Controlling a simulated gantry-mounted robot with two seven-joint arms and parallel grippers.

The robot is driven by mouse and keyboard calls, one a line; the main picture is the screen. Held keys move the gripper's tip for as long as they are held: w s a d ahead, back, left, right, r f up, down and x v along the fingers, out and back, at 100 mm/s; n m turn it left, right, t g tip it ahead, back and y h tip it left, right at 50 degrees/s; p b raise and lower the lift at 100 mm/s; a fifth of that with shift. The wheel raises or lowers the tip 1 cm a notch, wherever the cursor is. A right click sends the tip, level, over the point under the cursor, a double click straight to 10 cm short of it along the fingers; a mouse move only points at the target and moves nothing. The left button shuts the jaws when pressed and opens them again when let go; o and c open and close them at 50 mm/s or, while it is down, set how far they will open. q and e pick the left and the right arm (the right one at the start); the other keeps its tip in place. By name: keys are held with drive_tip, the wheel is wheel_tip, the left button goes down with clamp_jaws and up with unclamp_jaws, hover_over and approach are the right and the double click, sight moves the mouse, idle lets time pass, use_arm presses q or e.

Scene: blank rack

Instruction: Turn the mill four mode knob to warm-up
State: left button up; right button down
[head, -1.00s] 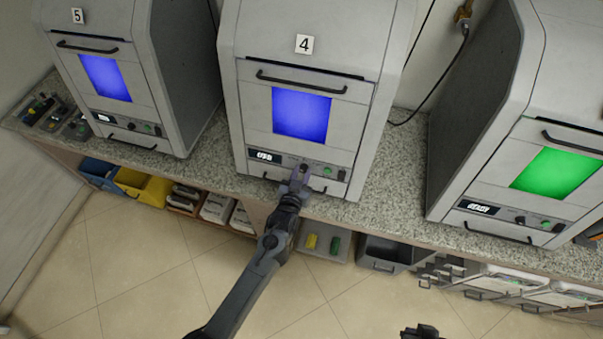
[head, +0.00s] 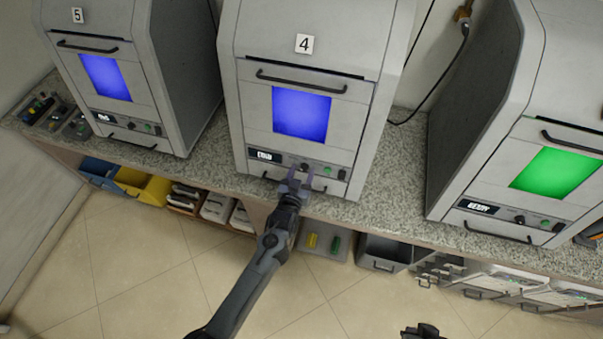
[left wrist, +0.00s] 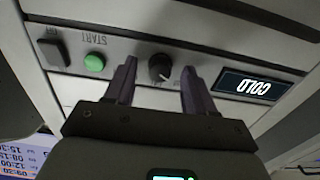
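Mill four (head: 350,120) stands in the middle of the head view, with a "4" label and a blue window. Its mode knob (left wrist: 160,68) is a round black dial with a small light mark. It sits between the dark display (left wrist: 243,87), which appears upside down and seems to read COLD, and the green START button (left wrist: 94,63). My left gripper (head: 296,172) is open just in front of the knob. In the left wrist view its fingers (left wrist: 158,90) are apart, one to each side of the knob, with visible gaps. My right gripper (head: 420,331) is partly cut off at the bottom edge.
Mill five (head: 180,60) stands to the left and a green-windowed mill (head: 480,120) to the right on the granite counter (head: 395,165). A handle (head: 323,189) lies below the knob panel. A black rocker switch (left wrist: 52,52) is beside START. Bins (head: 140,185) sit underneath.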

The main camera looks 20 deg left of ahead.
use_arm(q)
drive_tip(key=shift+s+r, duration=0.1)
drive_tip(key=shift+s, duration=0.55)
drive_tip(key=v, duration=0.9)
drive_tip(key=shift+s+p, duration=0.25)
drive_tip(key=shift+p, duration=0.1)
drive_tip(key=shift+r, duration=0.1)
